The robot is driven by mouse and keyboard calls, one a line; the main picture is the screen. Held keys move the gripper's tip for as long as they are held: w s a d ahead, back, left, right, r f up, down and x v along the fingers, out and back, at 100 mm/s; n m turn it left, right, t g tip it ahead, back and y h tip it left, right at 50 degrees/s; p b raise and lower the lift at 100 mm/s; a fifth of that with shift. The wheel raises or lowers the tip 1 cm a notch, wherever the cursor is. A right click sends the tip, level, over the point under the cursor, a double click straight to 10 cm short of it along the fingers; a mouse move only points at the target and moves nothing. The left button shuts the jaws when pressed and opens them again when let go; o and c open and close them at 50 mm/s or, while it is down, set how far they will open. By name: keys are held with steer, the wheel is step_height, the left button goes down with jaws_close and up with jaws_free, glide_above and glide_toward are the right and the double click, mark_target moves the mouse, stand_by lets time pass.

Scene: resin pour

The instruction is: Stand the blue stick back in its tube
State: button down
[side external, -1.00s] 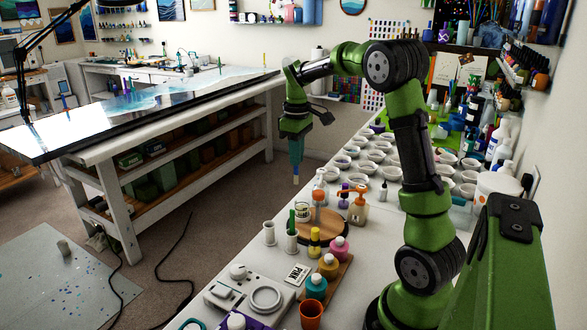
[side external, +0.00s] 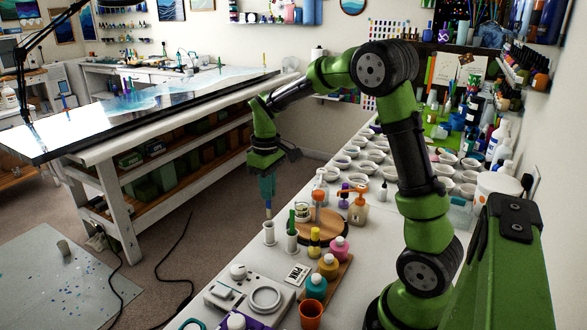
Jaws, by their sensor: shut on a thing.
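The blue stick (side external: 268,212) hangs roughly upright from my gripper (side external: 267,199), which is shut on it. Only a short lower part of the stick shows; the rest is hidden by the fingers. An empty-looking white tube (side external: 268,235) stands on the near bench directly below the stick in the side view. The stick's lower end appears just above or at the tube's mouth; I cannot tell whether it is inside. A second white tube (side external: 292,243) stands close to its right, with a green stick (side external: 291,219) in it.
Yellow, pink and teal bottles (side external: 316,286) stand to the front right. A white scale (side external: 226,290) lies in front. Several white cups (side external: 352,151) fill the bench behind.

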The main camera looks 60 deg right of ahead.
mark_target(269, 208)
steer(key=shift+f, duration=3.3)
steer(key=c, duration=1.2)
jaws_free()
steer(key=shift+r, duration=0.1)
